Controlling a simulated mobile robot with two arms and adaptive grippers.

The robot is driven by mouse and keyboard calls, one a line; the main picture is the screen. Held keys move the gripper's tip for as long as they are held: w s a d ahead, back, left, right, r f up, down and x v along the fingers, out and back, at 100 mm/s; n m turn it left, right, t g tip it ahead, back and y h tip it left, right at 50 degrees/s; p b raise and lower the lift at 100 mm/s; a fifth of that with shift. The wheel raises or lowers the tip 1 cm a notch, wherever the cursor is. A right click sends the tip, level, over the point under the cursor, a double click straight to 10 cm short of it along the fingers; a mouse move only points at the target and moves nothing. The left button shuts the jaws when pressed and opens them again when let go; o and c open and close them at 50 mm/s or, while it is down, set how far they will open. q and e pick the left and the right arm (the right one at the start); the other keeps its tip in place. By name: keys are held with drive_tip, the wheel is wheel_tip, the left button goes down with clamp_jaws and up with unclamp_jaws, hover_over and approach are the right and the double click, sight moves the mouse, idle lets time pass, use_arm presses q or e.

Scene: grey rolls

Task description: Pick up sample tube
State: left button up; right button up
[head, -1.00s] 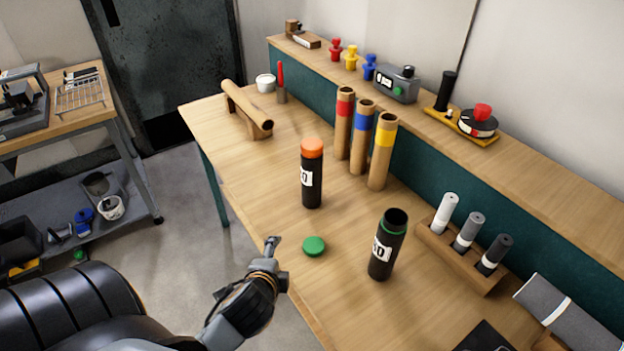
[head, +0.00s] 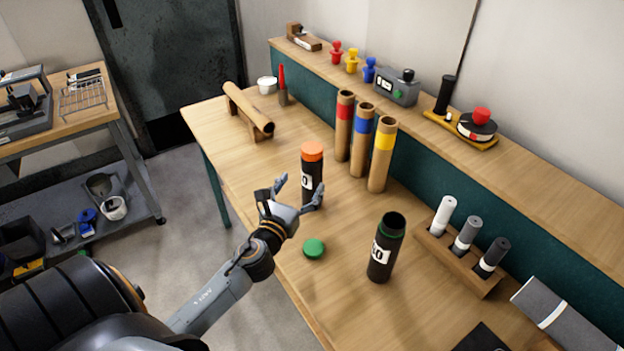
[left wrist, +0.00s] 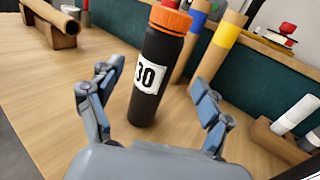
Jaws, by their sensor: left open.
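A black sample tube with an orange cap (head: 312,152) stands upright on the table, its label partly hidden by my gripper. In the left wrist view this tube (left wrist: 158,60) shows a white label reading 30. My left gripper (head: 300,188) is open in front of the tube, its fingers pointing toward it. In the left wrist view the fingers (left wrist: 155,90) spread to either side of the tube's image, with no clear contact. A second black tube (head: 384,250), open with a green rim, stands nearer the front right. A green cap (head: 314,249) lies beside it. My right gripper is out of view.
Three cardboard tubes with red (head: 344,125), blue (head: 361,140) and yellow (head: 382,155) bands stand behind. A wooden rack (head: 458,262) holds three small rolls at right. A cardboard roll (head: 248,108) rests on a stand at the back left.

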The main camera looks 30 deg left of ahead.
sight(308, 172)
use_arm(q)
drive_tip(key=shift+x, duration=1.05)
drive_tip(key=shift+w+a+r+p, duration=0.1)
drive_tip(key=shift+w+r+p, duration=0.15)
drive_tip(key=shift+w, duration=0.3)
drive_tip(key=x, duration=0.4)
drive_tip(key=shift+w+p, duration=0.2)
drive_tip(key=shift+p, duration=0.2)
drive_tip(key=shift+s, duration=0.1)
clamp_jaws()
